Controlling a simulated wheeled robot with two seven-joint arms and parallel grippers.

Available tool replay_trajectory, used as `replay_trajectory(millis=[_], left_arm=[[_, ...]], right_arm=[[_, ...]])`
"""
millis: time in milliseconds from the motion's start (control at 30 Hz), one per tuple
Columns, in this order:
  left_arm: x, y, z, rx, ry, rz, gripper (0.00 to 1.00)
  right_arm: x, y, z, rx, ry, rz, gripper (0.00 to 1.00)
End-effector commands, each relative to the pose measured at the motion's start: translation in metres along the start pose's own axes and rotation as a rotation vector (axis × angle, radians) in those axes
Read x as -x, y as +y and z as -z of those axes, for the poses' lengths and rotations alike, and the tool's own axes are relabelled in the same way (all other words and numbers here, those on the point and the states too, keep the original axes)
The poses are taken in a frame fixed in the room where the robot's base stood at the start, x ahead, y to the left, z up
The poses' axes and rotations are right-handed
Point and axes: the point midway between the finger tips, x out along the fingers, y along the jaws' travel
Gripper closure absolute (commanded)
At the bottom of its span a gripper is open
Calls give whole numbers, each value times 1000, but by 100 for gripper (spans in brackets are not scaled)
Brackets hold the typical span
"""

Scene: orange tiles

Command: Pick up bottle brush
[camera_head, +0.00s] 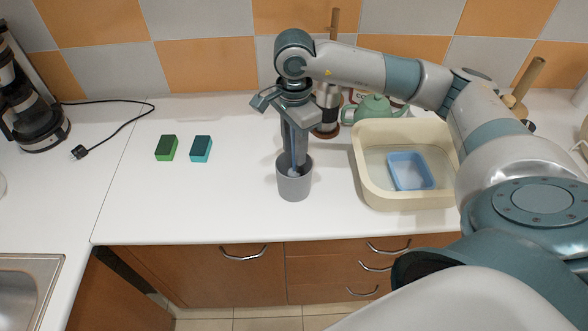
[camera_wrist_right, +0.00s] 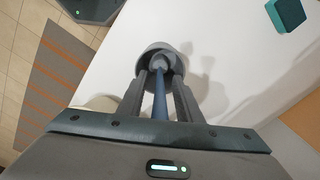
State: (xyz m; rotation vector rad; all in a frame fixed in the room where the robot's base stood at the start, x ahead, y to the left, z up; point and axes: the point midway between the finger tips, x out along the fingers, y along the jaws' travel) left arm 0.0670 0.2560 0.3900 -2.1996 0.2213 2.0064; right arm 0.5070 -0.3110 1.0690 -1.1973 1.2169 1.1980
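The bottle brush, with a blue handle (camera_wrist_right: 160,108), stands in a grey cup (camera_head: 294,186) on the white counter. The cup also shows in the right wrist view (camera_wrist_right: 152,53). My right gripper (camera_head: 294,163) points straight down over the cup, with its fingertips at the cup's mouth. In the right wrist view its two fingers (camera_wrist_right: 161,84) stand on either side of the handle, with narrow gaps visible, so it looks open around the brush. The brush's lower part is hidden in the cup. My left gripper is not in view.
A green sponge (camera_head: 166,148) and a teal sponge (camera_head: 201,149) lie left of the cup. A cream basin (camera_head: 371,190) with a blue tray (camera_head: 429,170) stands close on the right, under my right arm. A green teapot (camera_head: 372,108) is behind. A coffee maker (camera_head: 30,115) stands far left.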

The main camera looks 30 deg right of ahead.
Motion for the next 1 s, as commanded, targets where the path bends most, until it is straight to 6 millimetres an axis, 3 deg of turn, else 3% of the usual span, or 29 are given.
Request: replay_trajectory(millis=[133,267,300,733,1000], left_arm=[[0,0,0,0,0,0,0],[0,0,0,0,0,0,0],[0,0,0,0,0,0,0],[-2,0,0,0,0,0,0],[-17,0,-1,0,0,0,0]], right_arm=[[0,0,0,0,0,0,68],[0,0,0,0,0,0,97],[0,0,0,0,0,0,100],[4,-1,0,0,-1,2,100],[29,-1,0,0,-1,5,100]])
